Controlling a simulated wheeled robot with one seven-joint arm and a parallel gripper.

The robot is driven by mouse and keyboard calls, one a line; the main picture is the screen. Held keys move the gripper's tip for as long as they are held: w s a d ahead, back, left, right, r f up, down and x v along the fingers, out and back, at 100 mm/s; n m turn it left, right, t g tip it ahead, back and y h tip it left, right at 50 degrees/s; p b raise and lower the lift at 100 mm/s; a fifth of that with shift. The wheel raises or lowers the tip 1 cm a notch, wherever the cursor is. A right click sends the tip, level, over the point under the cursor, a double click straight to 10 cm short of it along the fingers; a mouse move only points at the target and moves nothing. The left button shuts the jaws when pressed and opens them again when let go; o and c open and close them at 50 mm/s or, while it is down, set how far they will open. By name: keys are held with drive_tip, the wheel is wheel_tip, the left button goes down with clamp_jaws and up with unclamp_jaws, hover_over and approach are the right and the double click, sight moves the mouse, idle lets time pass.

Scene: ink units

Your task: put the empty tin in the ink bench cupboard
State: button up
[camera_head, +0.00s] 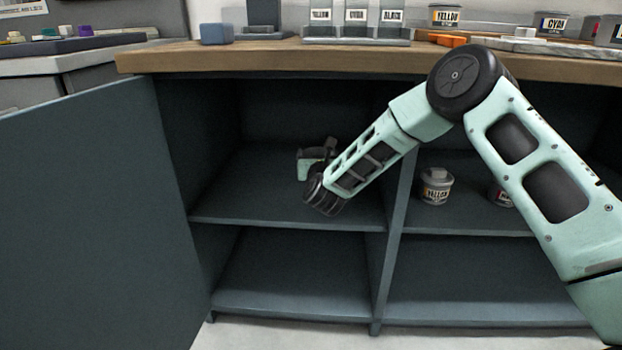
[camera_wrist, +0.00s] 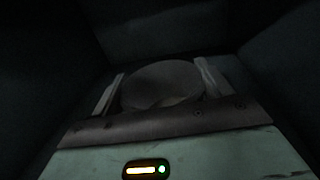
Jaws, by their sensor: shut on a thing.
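My gripper (camera_wrist: 160,90) is inside the left bay of the ink bench cupboard (camera_head: 290,220), above its upper shelf. In the wrist view its two pale fingers stand on either side of a dark round tin (camera_wrist: 160,82), and it is shut on the tin. The dark cupboard walls surround it. In the head view the forearm and wrist hide the tin, and I cannot tell whether it touches the shelf. The cupboard's left door (camera_head: 85,215) stands wide open.
A labelled tin (camera_head: 436,187) stands on the upper shelf of the right bay, with another partly hidden behind my arm. A divider (camera_head: 391,220) separates the bays. The lower shelves are empty where visible. Labelled boxes (camera_head: 356,28) and tins stand on the wooden top (camera_head: 280,62).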

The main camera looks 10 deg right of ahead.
wheel_tip(320, 180, down, 7)
drive_tip(key=shift+r+b, duration=0.1)
drive_tip(key=shift+b, duration=1.05)
drive_tip(key=shift+f, duration=0.3)
drive_tip(key=o, duration=1.3)
drive_tip(key=shift+r, duration=0.1)
